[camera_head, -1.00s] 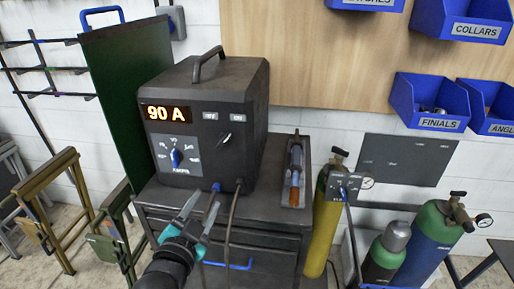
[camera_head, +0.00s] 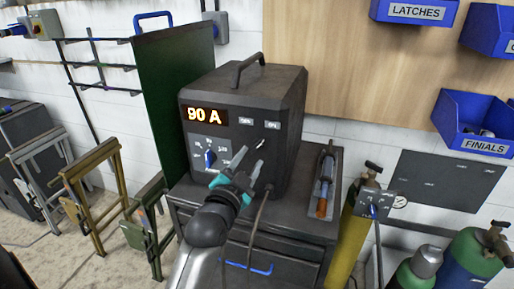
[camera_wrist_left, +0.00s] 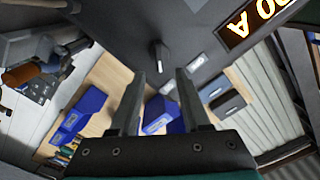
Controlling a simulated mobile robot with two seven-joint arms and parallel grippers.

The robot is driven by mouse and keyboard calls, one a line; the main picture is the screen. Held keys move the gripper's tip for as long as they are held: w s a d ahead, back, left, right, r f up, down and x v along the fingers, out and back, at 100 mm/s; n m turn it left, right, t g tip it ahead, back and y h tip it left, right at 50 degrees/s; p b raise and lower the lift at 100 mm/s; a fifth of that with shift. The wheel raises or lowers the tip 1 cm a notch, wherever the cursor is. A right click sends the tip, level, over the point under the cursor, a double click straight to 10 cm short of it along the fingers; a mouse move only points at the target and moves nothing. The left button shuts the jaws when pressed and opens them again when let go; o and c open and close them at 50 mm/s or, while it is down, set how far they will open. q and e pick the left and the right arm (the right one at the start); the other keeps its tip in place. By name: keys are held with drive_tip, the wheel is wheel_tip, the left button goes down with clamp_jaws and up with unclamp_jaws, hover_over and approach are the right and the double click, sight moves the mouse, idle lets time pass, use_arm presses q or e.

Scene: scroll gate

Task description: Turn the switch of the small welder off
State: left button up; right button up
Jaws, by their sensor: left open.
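The small welder (camera_head: 290,115) is a dark box with a top handle and a lit display (camera_head: 205,115) reading 90 A. Its switch (camera_head: 260,144) sits on the front below two small labels and appears turned toward the right-hand one, ON. My left gripper (camera_head: 238,172) is open in front of the panel, just below and left of the switch. In the left wrist view the switch (camera_wrist_left: 157,54) stands just beyond the gap between the open fingertips (camera_wrist_left: 159,76), apparently untouched. My right gripper is out of view.
A blue-pointered dial (camera_head: 209,158) lies left of my gripper on the panel. The welder stands on a dark drawer cabinet (camera_head: 300,226) beside a torch in a tray (camera_head: 323,185). Gas cylinders (camera_head: 350,232) stand at right, a green screen (camera_head: 175,90) at left.

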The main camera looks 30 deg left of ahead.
sight(258, 147)
use_arm(q)
drive_tip(key=shift+x, duration=3)
clamp_jaws()
